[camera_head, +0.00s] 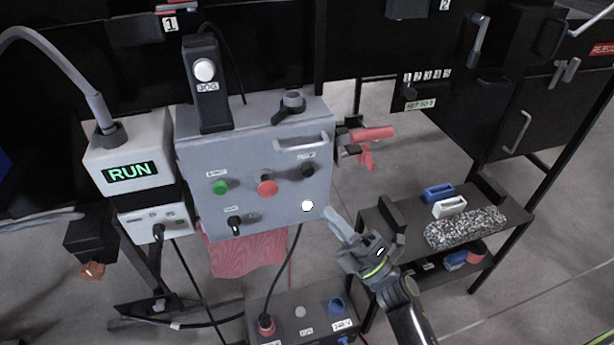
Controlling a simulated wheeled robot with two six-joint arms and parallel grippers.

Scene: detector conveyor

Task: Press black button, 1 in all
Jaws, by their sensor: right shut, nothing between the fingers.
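A grey control box (250,158) stands in the middle of the camera_head view. Its front panel carries a green button (220,187), a red button (267,188) and a black button (308,171) at the upper right. The black button is unobstructed in view. A white round lamp (307,206) sits below it, and a black switch (235,223) is at the lower left. My right gripper (335,217) is shut and empty. Its tips are below and to the right of the black button, close to the panel's lower right corner in the picture. I cannot tell the gap in depth. My left gripper is not in view.
A unit with a lit RUN display (130,171) stands left of the box. A red clamp (370,134) sticks out at right. A shelf (402,214) with bins stands further right.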

